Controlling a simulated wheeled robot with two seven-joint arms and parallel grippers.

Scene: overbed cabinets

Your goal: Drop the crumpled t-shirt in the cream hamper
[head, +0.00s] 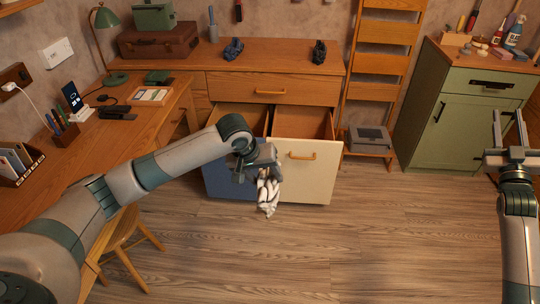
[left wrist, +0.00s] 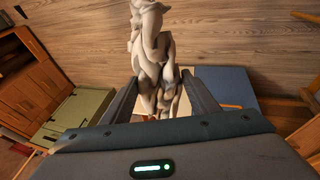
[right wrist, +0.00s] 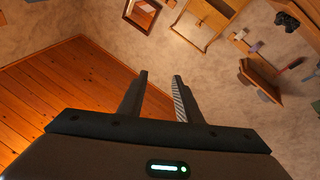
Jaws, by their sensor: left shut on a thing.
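The crumpled t-shirt (head: 268,196), white and grey, hangs from my left gripper (head: 264,166). In the left wrist view the t-shirt (left wrist: 155,45) is pinched between the two fingers. The cream hamper (head: 306,180) is pulled out of the wooden cabinet, open at the top, with a handle on its front. The blue hamper (head: 222,184) is pulled out beside it on the left. In the head view, the shirt overlaps the fronts near where the two hampers meet. My right gripper (head: 509,130) is raised at the far right; its fingers are apart and empty in the right wrist view (right wrist: 158,85).
A wooden desk (head: 120,135) with a lamp and phone stands at left, with a chair (head: 130,235) below. A ladder shelf (head: 375,80) holds a grey box (head: 369,138). A green cabinet (head: 462,110) stands at right. The floor in front is clear.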

